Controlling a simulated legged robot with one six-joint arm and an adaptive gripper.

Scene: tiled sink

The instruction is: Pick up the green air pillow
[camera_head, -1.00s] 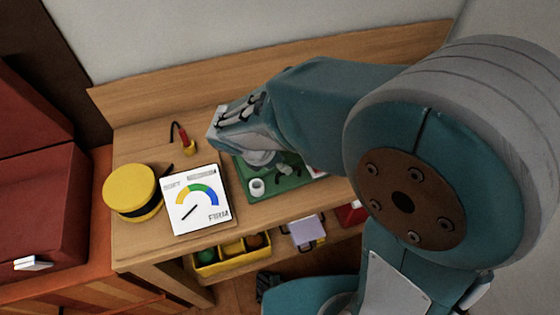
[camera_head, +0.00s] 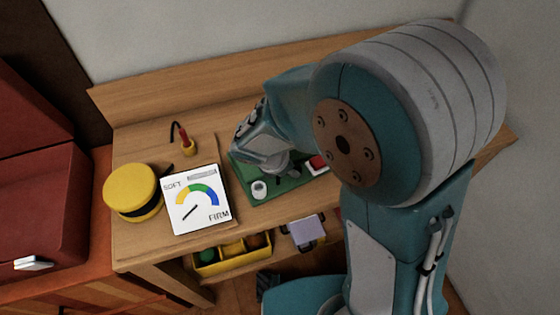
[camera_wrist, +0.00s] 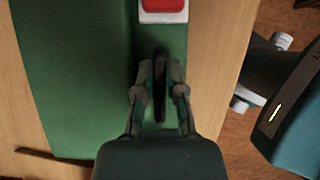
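A flat green board (camera_head: 290,193) lies on the table, partly hidden by my arm. My gripper (camera_wrist: 159,85) is over it, fingers pointing down. In the wrist view the two fingers stand apart, with a thin black upright piece (camera_wrist: 160,60) between them and narrow gaps beside it. A smooth green surface (camera_wrist: 70,70) fills the left of that view. I cannot tell whether it is the air pillow or part of the board. No separate green pillow can be made out in the head view.
A white SOFT–FIRM dial card (camera_head: 196,215) and a yellow round object (camera_head: 132,190) are at the left. A white cup (camera_head: 259,189) and a red block (camera_head: 318,162) are on the board. Below are a yellow bin (camera_head: 232,265) and a grey-lilac box (camera_head: 304,232).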

